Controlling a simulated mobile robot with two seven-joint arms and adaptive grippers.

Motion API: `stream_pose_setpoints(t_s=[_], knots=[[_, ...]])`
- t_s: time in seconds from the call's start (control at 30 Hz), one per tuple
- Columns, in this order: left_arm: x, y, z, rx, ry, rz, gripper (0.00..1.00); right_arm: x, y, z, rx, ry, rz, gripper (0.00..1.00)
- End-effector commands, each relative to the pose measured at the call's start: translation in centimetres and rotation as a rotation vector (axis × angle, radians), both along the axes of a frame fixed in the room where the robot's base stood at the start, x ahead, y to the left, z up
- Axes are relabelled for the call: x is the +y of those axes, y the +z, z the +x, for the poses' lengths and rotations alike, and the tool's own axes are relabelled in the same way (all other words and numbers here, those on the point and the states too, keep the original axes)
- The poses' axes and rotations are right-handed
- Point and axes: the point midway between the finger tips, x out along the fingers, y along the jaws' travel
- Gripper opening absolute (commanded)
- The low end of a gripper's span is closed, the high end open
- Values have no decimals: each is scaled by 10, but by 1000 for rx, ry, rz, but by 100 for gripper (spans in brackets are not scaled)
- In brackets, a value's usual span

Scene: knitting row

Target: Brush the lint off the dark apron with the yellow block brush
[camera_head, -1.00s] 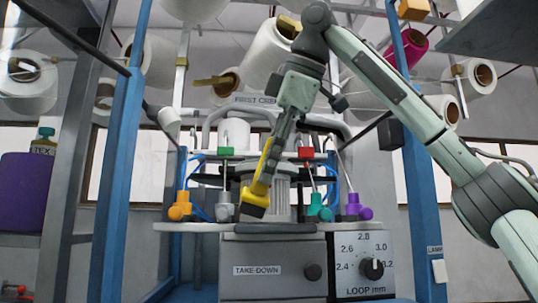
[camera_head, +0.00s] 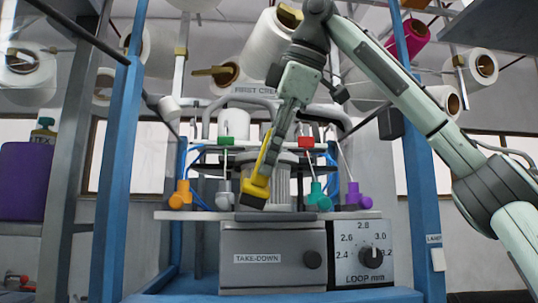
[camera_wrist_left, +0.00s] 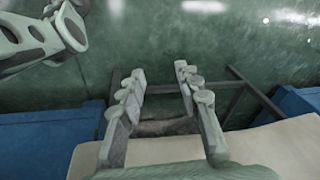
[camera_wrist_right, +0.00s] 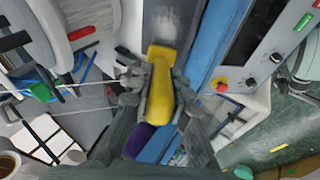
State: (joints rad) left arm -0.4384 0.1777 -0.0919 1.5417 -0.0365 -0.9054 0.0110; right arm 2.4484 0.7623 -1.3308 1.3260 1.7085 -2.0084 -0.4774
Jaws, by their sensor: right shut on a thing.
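The yellow block brush (camera_head: 257,182) hangs tilted in front of the machine, its dark bristle end (camera_head: 252,200) pointing down. My right gripper (camera_head: 275,142) is shut on the brush, which also shows between its fingers in the right wrist view (camera_wrist_right: 160,85). Beyond the brush there, a grey surface (camera_wrist_right: 192,20), seemingly the apron, carries pale fuzzy lint (camera_wrist_right: 164,22). In the head view a dark edge (camera_head: 285,216) lies just below the bristles; I cannot tell whether they touch it. My left gripper (camera_wrist_left: 160,75) is open and empty, outside the head view.
The take-down panel (camera_head: 258,280) and loop dial (camera_head: 372,257) sit below the brush. Coloured yarn feeders (camera_head: 181,196) stand on both sides. Blue posts (camera_head: 123,150) flank the machine, with yarn cones (camera_head: 262,50) above. The left wrist view shows green floor (camera_wrist_left: 240,35).

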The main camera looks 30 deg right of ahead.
Motion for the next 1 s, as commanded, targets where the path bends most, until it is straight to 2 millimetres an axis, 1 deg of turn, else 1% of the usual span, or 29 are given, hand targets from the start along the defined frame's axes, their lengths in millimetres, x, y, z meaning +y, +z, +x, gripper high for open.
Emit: stream_pose_setpoints(t_s=[0.4,0.73,1.0], knots=[[0,2,0,0,0,1,34,-30,2,-15,-1,-2,1,0],[0,2,1,0,0,1,34,-43,2,-21,-1,-1,0,0],[0,2,0,0,0,1,34,-64,2,-31,-1,-1,2,0]])
